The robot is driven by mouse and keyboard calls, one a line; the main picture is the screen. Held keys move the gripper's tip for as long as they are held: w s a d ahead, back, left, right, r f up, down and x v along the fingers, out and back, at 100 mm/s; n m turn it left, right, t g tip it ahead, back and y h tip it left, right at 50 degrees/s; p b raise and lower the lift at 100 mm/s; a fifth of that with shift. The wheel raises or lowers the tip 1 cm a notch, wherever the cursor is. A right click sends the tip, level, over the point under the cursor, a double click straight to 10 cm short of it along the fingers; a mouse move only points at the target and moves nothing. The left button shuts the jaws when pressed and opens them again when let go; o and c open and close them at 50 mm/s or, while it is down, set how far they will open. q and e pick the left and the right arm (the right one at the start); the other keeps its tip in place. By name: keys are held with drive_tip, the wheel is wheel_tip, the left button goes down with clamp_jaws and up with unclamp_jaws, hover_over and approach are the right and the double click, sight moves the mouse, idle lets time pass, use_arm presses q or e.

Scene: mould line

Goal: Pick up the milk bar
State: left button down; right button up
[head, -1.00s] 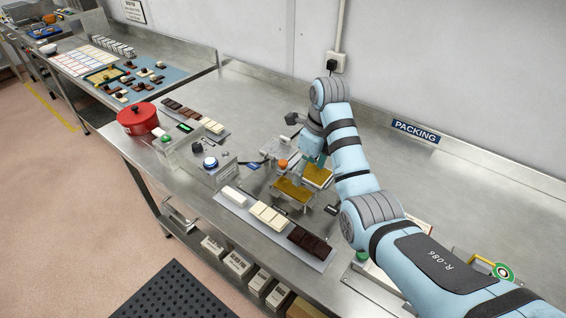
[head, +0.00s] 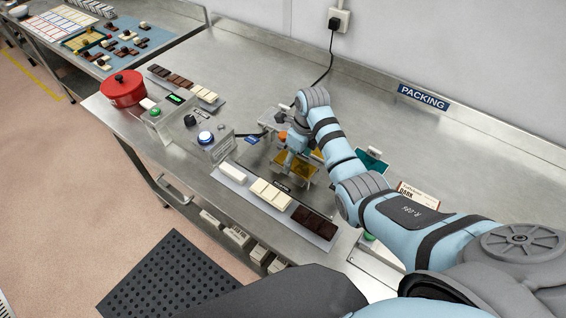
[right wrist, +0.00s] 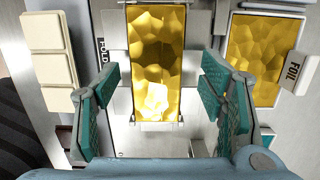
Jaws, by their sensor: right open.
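A rear tray (head: 218,107) holds a row of brown and cream chocolate pieces; its brown pieces (head: 181,83) are the only milk-like ones I see, but I cannot confirm the milk bar. A front tray (head: 331,243) holds a white block, a cream bar (head: 270,193) and a dark bar (head: 314,221). My right gripper (head: 299,166) is above the gold foil (head: 291,182), right of the front tray. In the right wrist view its teal-padded fingers (right wrist: 164,100) are wide apart and empty, with gold foil (right wrist: 157,55) between and below them. My left gripper is out of view.
A red pot (head: 123,90) and control boxes (head: 208,143) stand left.

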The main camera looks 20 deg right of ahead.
drive_tip(key=shift+w+f, duration=0.1)
drive_tip(key=shift+f, duration=0.3)
drive_tip(key=shift+s+a+r, duration=0.1)
drive_tip(key=shift+s+r, duration=0.15)
drive_tip(key=shift+s, duration=0.05)
drive_tip(key=shift+s+r, duration=0.1)
drive_tip(key=shift+s, duration=0.15)
drive_tip(key=c, duration=0.6)
drive_tip(key=shift+w, duration=0.1)
drive_tip(key=c, duration=0.6)
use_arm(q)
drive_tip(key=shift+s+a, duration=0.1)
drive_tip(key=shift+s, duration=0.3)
use_arm(e)
drive_tip(key=shift+c, duration=0.3)
